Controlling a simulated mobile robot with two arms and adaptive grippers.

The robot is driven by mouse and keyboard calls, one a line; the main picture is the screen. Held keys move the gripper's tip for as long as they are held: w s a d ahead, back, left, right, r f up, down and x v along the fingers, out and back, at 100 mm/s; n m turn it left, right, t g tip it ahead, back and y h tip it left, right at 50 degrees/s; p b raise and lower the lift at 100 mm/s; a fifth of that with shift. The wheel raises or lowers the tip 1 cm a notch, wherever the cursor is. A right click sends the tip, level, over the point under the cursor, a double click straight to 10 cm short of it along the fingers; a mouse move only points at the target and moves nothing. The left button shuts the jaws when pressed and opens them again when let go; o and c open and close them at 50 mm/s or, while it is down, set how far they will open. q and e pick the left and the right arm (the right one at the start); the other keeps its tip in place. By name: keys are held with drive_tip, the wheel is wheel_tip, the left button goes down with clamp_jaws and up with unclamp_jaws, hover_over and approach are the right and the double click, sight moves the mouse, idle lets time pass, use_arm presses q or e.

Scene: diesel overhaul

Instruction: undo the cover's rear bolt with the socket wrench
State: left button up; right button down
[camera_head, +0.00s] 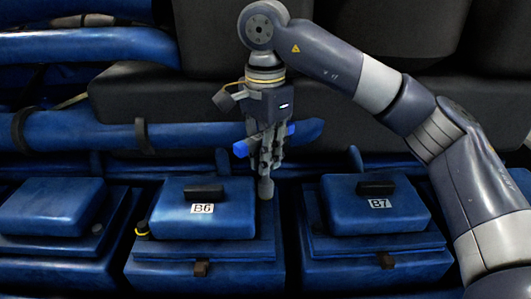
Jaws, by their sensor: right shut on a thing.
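The blue cover labelled B6 (225,190) sits in the middle foreground, with a dark handle on top. My right gripper (266,160) is above the right rear side of this cover, pointing down. It is shut on the socket wrench, whose blue handle (241,148) sticks out to the left and right of the fingers. The wrench's grey socket end (266,188) points down beside the cover's right edge. I cannot tell whether it sits on a bolt, as that spot is hidden behind it. My left gripper is not in view.
A blue cover labelled B7 (405,212) stands to the right and another blue cover (52,205) to the left. A dark fitting with a yellow ring (142,230) is at B6's left side. Blue pipes (80,130) and dark housings (150,105) fill the back.

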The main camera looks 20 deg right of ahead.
drive_tip(key=n, duration=0.6)
drive_tip(key=shift+r+n+p, duration=0.1)
drive_tip(key=shift+n+p, duration=0.2)
drive_tip(key=shift+n, duration=0.1)
drive_tip(key=n, duration=0.6)
drive_tip(key=shift+n, duration=0.3)
drive_tip(key=shift+r+p, duration=0.15)
drive_tip(key=shift+p, duration=0.15)
